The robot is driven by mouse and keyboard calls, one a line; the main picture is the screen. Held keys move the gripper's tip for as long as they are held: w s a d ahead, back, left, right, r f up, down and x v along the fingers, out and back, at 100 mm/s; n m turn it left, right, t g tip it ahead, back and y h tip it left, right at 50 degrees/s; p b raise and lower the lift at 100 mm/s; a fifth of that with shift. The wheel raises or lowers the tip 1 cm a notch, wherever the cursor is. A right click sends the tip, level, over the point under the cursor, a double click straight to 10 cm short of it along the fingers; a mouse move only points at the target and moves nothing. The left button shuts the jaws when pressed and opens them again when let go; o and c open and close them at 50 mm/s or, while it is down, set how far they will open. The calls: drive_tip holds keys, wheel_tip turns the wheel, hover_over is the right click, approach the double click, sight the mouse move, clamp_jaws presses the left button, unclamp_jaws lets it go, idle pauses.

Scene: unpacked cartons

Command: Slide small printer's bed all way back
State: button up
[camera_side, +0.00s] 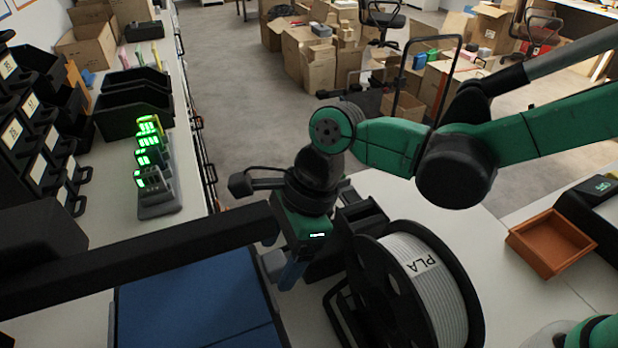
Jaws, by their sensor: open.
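The small printer's bed (195,305) is a flat blue plate at the lower left centre, cut off by the bottom edge of the picture. The printer's black crossbeam (150,247) runs over the bed's far end and hides part of it. My gripper (282,270) points down just right of the bed, by the beam's right end. Its jaws are open, with nothing seen between them. I cannot tell whether a finger touches the bed's edge.
A white PLA filament spool (428,290) with black flanges stands close right of my gripper. An orange tray (550,244) lies at the right. Battery chargers with green lights (152,170) and black bins (133,103) stand at the left. Cartons fill the background.

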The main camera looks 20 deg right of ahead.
drive_tip(key=shift+a+f, duration=0.1)
drive_tip(key=shift+f, duration=0.05)
clamp_jaws()
idle(1.4)
